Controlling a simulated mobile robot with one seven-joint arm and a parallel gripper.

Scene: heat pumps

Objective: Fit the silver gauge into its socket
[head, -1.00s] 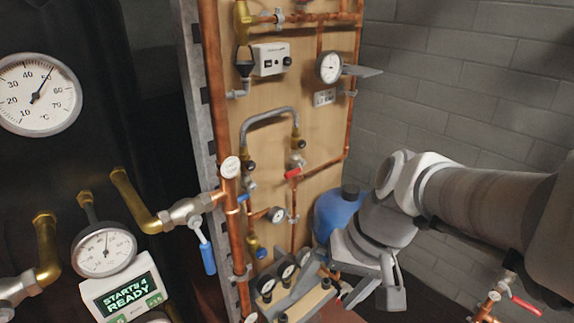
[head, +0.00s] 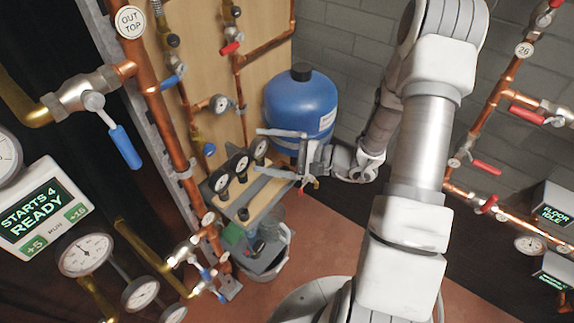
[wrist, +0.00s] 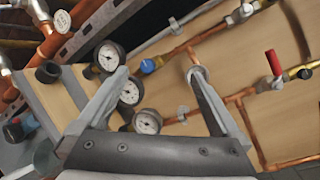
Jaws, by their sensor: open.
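Several round white-faced gauges stand in a row on a wooden-topped rack. The one at the right end of the row (head: 259,147) has a greyish rim and looks like the silver gauge; the other two (head: 239,163) (head: 219,180) have dark rims. My gripper (head: 268,152) is open, its two fingers pointing left at the right-end gauge. In the wrist view the row shows beside the left finger of my gripper (wrist: 157,78), with the lowest gauge (wrist: 147,121) between the fingers. I see no contact with it. I cannot tell which fitting is the socket.
A blue tank (head: 300,105) stands just behind my gripper. A bucket (head: 262,262) stands below the rack. More pipes with red-handled valves (head: 487,167) are at right.

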